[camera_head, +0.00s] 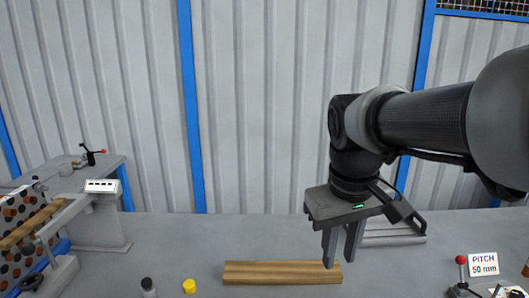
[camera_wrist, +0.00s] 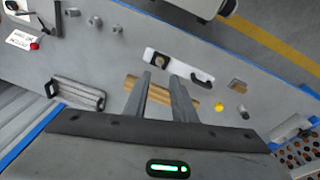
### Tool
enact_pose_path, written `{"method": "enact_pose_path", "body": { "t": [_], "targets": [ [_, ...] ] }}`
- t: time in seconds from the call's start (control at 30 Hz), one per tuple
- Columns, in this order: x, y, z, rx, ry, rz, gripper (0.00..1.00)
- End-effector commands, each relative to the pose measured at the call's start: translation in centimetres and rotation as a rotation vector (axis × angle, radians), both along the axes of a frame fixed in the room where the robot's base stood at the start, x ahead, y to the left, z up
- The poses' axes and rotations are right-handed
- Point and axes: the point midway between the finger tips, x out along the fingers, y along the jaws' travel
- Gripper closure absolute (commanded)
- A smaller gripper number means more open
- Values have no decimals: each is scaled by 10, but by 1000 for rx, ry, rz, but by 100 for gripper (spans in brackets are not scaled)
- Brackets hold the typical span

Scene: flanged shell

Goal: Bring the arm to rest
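My gripper (camera_head: 342,250) points down above the grey bench, right of the middle in the head view. Its two fingers are apart, with nothing between them. They also show apart in the wrist view (camera_wrist: 162,90). A wooden bar (camera_head: 275,273) lies on the bench by the fingertips. In the wrist view the bar (camera_wrist: 158,95) appears behind and between the fingers, below them. The exact height of the fingertips above it cannot be told. My arm reaches in from the right.
A yellow cap (camera_head: 189,286) and a dark-topped cylinder (camera_head: 148,287) stand left of the bar. A grey ribbed block (camera_head: 392,232) lies behind my gripper. A PITCH sign (camera_head: 483,264) and red-knobbed lever (camera_head: 461,260) stand right. A raised fixture (camera_head: 98,215) stands left.

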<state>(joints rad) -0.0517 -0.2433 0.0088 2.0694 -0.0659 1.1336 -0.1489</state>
Motion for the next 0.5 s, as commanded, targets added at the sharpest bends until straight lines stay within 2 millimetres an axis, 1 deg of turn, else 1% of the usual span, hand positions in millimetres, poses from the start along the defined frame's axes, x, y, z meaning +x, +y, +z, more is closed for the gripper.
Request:
{"method": "enact_pose_path", "body": {
  "t": [0.03,0.1,0.2,0.3,0.5],
  "targets": [
    [-17,-2,2,16,-49,-29,76],
    [-33,-3,1,37,-101,-65,76],
    [-52,-5,-2,61,-163,-107,76],
    [-68,-5,-6,85,-217,-144,76],
    [-93,-6,-18,127,-314,-207,76]
  ]
}}
